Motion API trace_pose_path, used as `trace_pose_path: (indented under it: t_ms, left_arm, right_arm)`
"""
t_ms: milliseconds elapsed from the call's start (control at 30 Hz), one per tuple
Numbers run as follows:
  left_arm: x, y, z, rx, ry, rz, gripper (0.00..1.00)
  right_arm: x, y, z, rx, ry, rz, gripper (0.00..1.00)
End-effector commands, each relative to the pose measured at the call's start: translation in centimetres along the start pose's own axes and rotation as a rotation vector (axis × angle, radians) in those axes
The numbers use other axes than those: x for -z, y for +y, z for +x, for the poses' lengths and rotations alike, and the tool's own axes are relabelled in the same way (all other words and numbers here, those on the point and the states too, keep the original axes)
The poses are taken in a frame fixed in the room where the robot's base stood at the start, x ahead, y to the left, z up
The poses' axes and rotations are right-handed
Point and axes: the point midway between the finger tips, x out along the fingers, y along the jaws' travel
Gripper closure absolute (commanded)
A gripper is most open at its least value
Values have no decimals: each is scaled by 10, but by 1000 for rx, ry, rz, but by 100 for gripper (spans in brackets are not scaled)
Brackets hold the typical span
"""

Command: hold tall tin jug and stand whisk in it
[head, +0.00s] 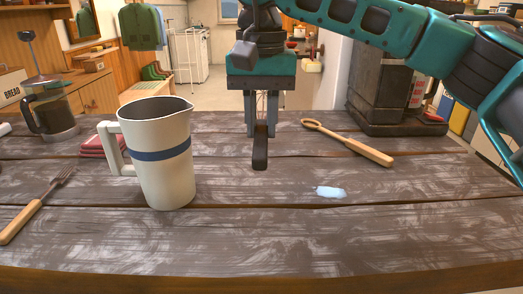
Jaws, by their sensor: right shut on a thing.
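The tall tin jug (166,180) stands upright on the wooden table, left of centre. It is cream with a blue band, a handle on its left side and an open dark mouth. My right gripper (263,128) points down, to the right of the jug and apart from it. It is shut on the whisk (260,150). The whisk's dark handle hangs below the fingers, and thin wires show between them. The upper part of the whisk is hidden by the gripper. My left gripper is not in view.
A wooden spoon (355,146) lies at the right, near a dark machine (388,95). A pale blue object (330,192) lies right of centre. A fork (36,205), red cloths (92,146) and a French press (52,113) are at the left. The front middle of the table (260,235) is clear.

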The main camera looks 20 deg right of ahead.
Motion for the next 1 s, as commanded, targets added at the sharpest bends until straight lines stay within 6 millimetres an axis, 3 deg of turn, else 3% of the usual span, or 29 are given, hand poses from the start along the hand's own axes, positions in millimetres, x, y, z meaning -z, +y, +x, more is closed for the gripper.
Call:
trace_pose_path:
  t_ms: [33, 200, 400, 600, 1000]
  left_arm:
    - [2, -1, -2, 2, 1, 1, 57]
    - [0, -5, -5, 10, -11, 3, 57]
    - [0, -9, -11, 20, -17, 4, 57]
    - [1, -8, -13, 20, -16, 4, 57]
    - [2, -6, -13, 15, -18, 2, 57]
  right_arm:
    - [0, -1, -19, 4, 3, 0, 100]
    - [0, -1, -64, 2, 3, 0, 100]
    - [0, 0, -98, 0, 1, 0, 100]
    - [0, 0, -108, 0, 0, 0, 100]
    - [0, 0, -110, 0, 0, -1, 100]
